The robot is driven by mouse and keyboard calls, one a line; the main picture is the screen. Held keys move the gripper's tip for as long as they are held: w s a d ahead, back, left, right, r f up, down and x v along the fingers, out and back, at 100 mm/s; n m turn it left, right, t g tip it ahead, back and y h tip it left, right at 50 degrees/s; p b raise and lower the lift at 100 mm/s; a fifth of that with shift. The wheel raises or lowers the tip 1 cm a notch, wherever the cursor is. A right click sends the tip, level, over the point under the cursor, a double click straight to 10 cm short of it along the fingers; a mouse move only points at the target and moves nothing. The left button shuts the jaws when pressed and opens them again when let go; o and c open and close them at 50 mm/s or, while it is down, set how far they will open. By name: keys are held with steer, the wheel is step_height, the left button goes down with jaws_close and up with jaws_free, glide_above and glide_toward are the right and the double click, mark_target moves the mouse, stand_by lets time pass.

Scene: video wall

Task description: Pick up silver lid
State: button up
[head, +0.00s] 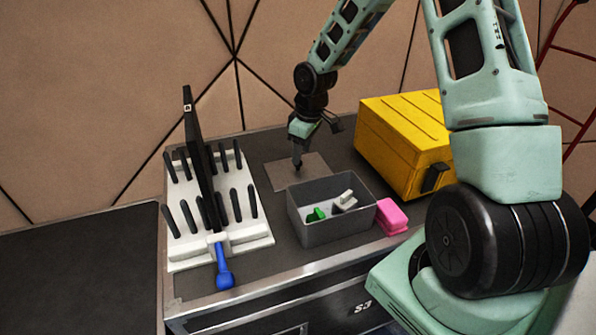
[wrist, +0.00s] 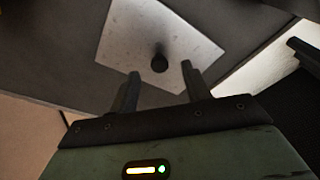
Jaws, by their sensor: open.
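The silver lid is a flat, square grey plate (head: 314,171) with a dark knob, lying on the dark worktop in the head view, behind the grey bin. In the wrist view the lid (wrist: 135,38) shows paler, with its round black knob (wrist: 160,62) near its lower edge. My gripper (head: 298,155) points down over the lid in the head view. In the wrist view my gripper (wrist: 161,71) is open, and the knob appears between its two fingertips. I cannot tell the exact height gap. Nothing is held.
A grey bin (head: 318,231) with green and light pieces stands in front of the lid. A yellow case (head: 400,140) is at right, a pink block (head: 391,216) beside the bin. A white rack (head: 190,248) with black pegs and an upright black panel (head: 196,150) is at left.

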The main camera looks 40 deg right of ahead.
mark_target(281, 173)
steer(key=f, duration=0.2)
steer(key=w+f, duration=0.1)
steer(key=f, duration=0.1)
steer(key=shift+a, duration=0.15)
jaws_close()
